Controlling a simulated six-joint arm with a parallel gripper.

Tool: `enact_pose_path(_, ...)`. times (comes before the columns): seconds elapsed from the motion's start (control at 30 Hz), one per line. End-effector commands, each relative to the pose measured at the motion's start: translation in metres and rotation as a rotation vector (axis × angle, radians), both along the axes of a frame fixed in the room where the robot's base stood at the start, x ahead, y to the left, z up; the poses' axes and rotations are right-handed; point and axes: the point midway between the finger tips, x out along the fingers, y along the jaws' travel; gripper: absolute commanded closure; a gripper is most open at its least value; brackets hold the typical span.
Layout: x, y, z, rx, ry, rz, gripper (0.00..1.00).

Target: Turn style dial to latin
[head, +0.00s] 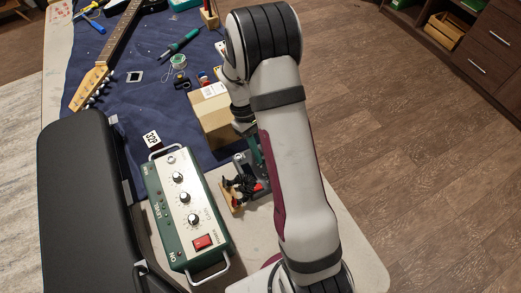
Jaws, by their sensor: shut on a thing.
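The green control box (187,220) with a pale top plate stands upright beside the black case, at the bottom middle left. My arm rises on the right and bends down at the top. My gripper's fingers cannot be made out among the dark parts below the wrist; they are clear of the knobs.
A red switch (203,242) and metal handles are on the box. A black case (83,200) lies close on its left. A cardboard box (213,118) and a wooden block (229,195) with dark, red-marked items stand right. A guitar neck (117,40) lies on blue cloth.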

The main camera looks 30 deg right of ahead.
Motion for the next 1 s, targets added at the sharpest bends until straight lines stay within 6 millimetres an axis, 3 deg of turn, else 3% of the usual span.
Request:
enact_pose_path(0.5, 0.0005, -0.0042, 0.0001, 0.001, -0.001, -0.393, 1.00)
enact_pose_path(1.0, 0.0001, -0.0052, 0.0002, 0.000, 0.000, -0.517, 1.00)
